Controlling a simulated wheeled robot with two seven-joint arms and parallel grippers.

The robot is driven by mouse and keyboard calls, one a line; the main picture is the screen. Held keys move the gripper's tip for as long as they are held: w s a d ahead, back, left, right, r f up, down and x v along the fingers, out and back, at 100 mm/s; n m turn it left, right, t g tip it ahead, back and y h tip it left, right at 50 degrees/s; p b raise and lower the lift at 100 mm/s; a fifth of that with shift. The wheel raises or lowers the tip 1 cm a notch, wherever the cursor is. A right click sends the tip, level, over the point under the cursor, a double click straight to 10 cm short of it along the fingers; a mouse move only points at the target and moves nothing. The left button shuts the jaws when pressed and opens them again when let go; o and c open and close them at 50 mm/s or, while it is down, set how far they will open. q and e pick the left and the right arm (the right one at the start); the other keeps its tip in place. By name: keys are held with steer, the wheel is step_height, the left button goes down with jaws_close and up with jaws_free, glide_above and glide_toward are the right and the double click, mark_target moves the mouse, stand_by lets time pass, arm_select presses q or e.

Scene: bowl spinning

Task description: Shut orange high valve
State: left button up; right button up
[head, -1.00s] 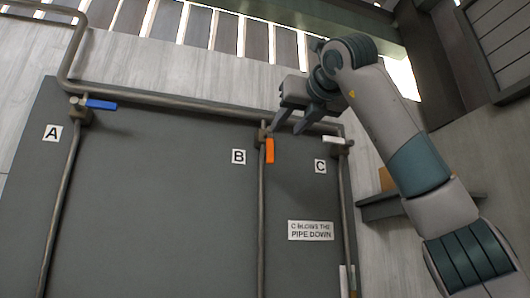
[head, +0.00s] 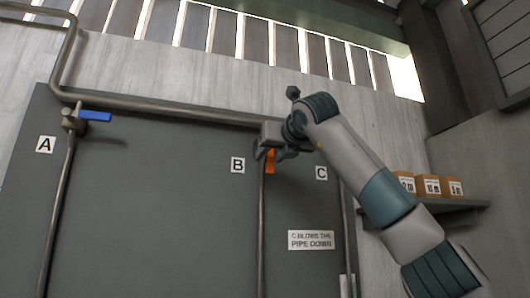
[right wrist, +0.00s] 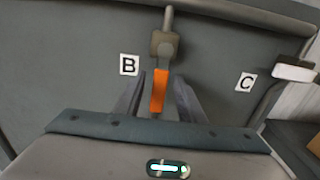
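The orange valve handle (head: 270,163) is at label B on the grey panel and hangs down along its vertical pipe. In the right wrist view the orange handle (right wrist: 158,92) lies below its valve body (right wrist: 165,45), between the two spread fingers of my right gripper (right wrist: 160,84). My right gripper (head: 271,152) is at the handle in the head view and covers the valve body. The fingers are open, with a gap visible on each side of the handle. My left gripper is not in view.
A blue valve handle (head: 95,115) at A points right. A white handle (right wrist: 293,74) at C is close by on the right; my arm hides it in the head view. A sign (head: 311,240) is on the panel. Boxes (head: 431,186) stand on a shelf (head: 440,209) at right.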

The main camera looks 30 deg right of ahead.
steer(key=shift+p+x, duration=1.1)
steer(key=shift+x, duration=1.4)
jaws_close()
